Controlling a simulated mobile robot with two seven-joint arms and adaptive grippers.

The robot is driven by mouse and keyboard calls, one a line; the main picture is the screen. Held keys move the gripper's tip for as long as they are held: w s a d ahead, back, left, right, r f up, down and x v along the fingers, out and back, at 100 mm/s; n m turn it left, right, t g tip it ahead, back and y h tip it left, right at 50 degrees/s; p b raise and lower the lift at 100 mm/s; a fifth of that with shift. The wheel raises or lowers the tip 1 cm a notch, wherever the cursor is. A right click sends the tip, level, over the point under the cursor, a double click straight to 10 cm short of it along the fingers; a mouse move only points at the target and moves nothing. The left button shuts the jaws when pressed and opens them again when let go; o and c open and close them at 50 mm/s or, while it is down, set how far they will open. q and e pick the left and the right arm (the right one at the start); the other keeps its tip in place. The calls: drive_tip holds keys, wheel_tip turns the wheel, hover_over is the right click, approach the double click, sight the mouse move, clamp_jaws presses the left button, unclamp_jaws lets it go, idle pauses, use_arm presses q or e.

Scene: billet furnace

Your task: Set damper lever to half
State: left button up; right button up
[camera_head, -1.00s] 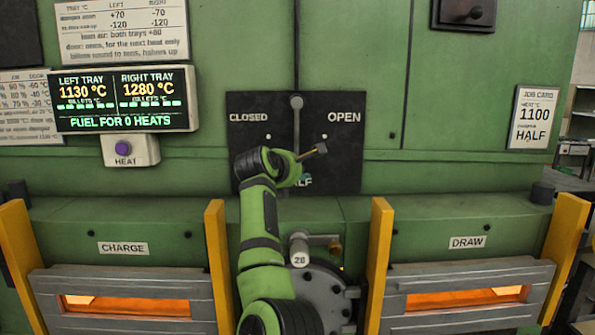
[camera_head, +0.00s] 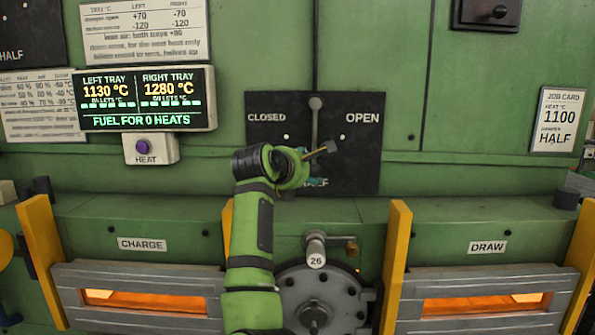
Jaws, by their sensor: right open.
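The damper lever (camera_head: 316,115) is a grey bar on a dark plate (camera_head: 265,160) marked CLOSED at left, OPEN at right and HALF below. From its rounded top the bar runs straight down. Its lower end is hidden behind my right gripper (camera_head: 309,167). The gripper is open in front of the lower plate, partly covering the word HALF. A short brass-coloured rod with a dark end (camera_head: 332,147) shows beside the gripper; I cannot tell whether it belongs to the lever. Contact cannot be made out. My left gripper is not in view.
The job card (camera_head: 558,120) reads 1100 and HALF. A display (camera_head: 145,99) and a purple HEAT button (camera_head: 143,147) are at left. Yellow posts (camera_head: 397,262) flank the glowing CHARGE and DRAW openings. A round grey flange (camera_head: 345,303) sits below the plate.

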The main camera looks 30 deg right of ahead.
drive_tip(key=v, duration=0.5)
drive_tip(key=shift+s, duration=0.1)
drive_tip(key=shift+a, duration=0.1)
